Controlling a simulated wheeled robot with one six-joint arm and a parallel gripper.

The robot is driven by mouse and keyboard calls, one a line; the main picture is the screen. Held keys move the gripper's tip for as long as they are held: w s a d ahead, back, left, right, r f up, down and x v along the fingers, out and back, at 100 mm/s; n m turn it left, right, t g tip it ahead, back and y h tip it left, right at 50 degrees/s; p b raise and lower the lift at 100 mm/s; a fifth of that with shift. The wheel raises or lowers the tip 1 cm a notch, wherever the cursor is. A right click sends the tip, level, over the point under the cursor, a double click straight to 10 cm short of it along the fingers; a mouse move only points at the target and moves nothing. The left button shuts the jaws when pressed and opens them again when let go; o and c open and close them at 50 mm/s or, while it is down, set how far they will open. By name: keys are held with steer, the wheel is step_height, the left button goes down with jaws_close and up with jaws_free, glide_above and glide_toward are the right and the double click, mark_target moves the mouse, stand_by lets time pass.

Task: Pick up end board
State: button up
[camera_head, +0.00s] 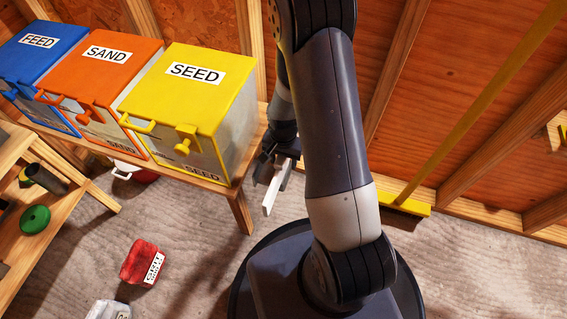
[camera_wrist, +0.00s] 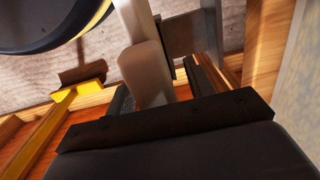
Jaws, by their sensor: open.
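The bench (camera_head: 228,192) carries a yellow SEED bin (camera_head: 205,85), an orange SAND bin (camera_head: 105,60) and a blue FEED bin (camera_head: 40,50). A red labelled bag (camera_head: 138,260) lies on the floor. A yellow broom (camera_head: 405,205) leans at the right wall.

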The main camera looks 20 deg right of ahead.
steer(key=shift+c, duration=0.3)
jaws_close()
steer(key=shift+r, duration=0.1)
